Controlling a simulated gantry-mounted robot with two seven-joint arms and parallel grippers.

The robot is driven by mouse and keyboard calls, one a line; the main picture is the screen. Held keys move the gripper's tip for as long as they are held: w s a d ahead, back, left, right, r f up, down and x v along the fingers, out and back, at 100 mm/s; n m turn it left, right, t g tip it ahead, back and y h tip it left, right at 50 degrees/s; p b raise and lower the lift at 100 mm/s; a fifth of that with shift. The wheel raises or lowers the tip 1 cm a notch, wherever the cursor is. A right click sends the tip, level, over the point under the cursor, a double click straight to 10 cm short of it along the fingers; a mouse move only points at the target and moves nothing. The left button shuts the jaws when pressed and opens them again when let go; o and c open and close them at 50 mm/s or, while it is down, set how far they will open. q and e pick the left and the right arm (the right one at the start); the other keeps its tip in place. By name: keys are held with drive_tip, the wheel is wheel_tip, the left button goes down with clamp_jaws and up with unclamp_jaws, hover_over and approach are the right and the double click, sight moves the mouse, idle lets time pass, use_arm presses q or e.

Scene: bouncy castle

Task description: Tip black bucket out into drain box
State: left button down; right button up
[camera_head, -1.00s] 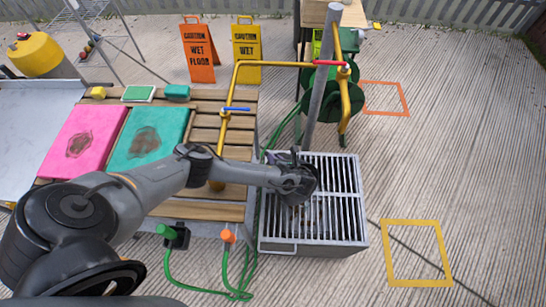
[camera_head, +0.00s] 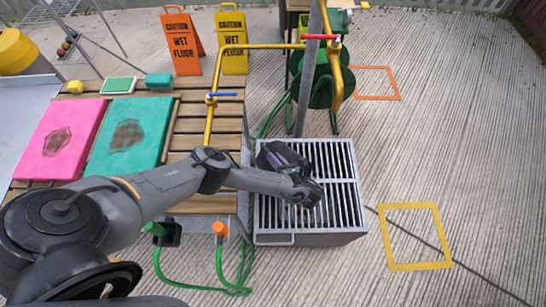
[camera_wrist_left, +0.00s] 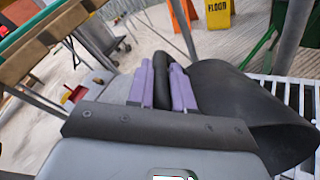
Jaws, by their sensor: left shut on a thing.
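My left gripper (camera_head: 284,156) is over the left part of the drain box (camera_head: 349,180), a grey metal box with a barred grate on top. Its purple fingers (camera_wrist_left: 163,88) are shut on a narrow black part of the black bucket (camera_wrist_left: 245,100). In the left wrist view the bucket lies tilted to the right of the fingers, with the grate bars behind it. In the head view only a dark piece of the bucket (camera_head: 266,158) shows by the fingers; my arm hides part of it. I cannot see inside the bucket. My right gripper is not in view.
A slatted bench (camera_head: 190,200) with pink (camera_head: 60,140) and teal (camera_head: 128,136) mats stands left of the box. A yellow pipe (camera_head: 260,46) and grey post (camera_head: 308,85) rise behind the box. Green hoses (camera_head: 205,284) lie in front.

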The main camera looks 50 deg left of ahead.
use_arm(q)
drive_tip(key=shift+d+f, duration=0.15)
drive_tip(key=shift+d, duration=0.1)
drive_tip(key=shift+s+d+f+y+b, duration=0.1)
drive_tip(key=shift+d+f+y+b, duration=0.25)
drive_tip(key=shift+d+y, duration=0.35)
drive_tip(key=shift+s+d+f+y+b, duration=0.1)
drive_tip(key=shift+d+f+y, duration=0.35)
drive_tip(key=shift+d, duration=0.45)
drive_tip(key=shift+s+d+r+y, duration=0.1)
drive_tip(key=shift+d+y, duration=0.35)
drive_tip(key=shift+d, duration=0.15)
drive_tip(key=shift+s+d+t+y+b, duration=0.1)
drive_tip(key=shift+d+t+y+b, duration=0.25)
drive_tip(key=shift+d+b, duration=0.2)
drive_tip(key=shift+r, duration=0.1)
drive_tip(key=shift+d+r, duration=0.1)
